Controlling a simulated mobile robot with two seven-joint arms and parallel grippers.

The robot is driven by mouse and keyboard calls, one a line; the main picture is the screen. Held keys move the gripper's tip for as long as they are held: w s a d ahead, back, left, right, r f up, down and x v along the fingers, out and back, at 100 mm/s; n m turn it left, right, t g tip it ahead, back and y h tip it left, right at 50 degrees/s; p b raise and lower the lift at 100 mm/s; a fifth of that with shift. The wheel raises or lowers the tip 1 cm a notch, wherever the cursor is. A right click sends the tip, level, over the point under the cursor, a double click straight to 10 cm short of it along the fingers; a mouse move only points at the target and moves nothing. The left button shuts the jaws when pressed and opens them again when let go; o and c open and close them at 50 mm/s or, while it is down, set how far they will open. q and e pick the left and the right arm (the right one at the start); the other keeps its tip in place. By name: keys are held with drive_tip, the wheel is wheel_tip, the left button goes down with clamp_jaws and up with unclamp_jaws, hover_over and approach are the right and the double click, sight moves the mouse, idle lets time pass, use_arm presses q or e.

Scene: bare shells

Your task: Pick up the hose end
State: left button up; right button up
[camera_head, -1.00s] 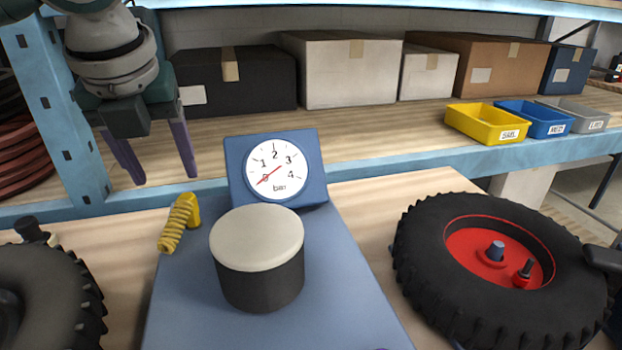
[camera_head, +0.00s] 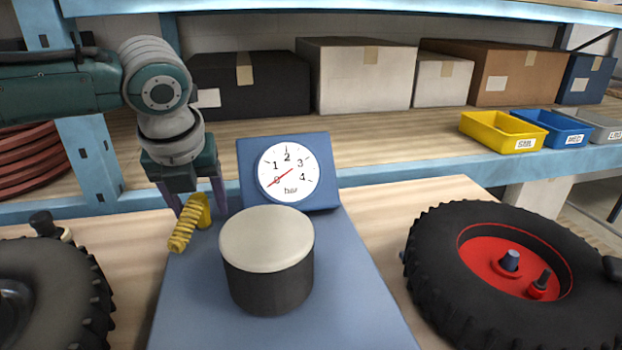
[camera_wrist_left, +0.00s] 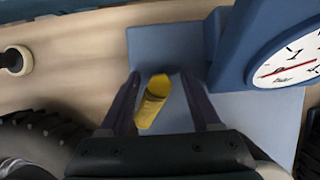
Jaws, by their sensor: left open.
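The yellow coiled hose end (camera_head: 189,226) stands at the back left of the blue pump base (camera_head: 352,290), left of the gauge. My left gripper (camera_head: 200,212) is open and reaches down over it from behind. In the left wrist view the yellow hose end (camera_wrist_left: 154,101) lies between the two spread fingers of the left gripper (camera_wrist_left: 163,85), with gaps showing at its sides. Whether a finger touches it cannot be told. My right gripper is not in view.
A pump cylinder with a pale top (camera_head: 267,240) and a blue pressure gauge (camera_head: 289,172) stand just right of the hose end. A red-rimmed tyre (camera_head: 440,275) lies right, a dark tyre (camera_head: 60,285) left. Boxes and a yellow tray (camera_head: 500,131) are on the shelf behind.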

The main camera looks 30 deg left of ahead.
sight(198, 196)
use_arm(q)
clamp_jaws()
idle(0.3)
drive_tip(key=shift+r, duration=0.15)
idle(0.3)
wheel_tip(198, 196, up, 20)
drive_tip(key=p, duration=0.1)
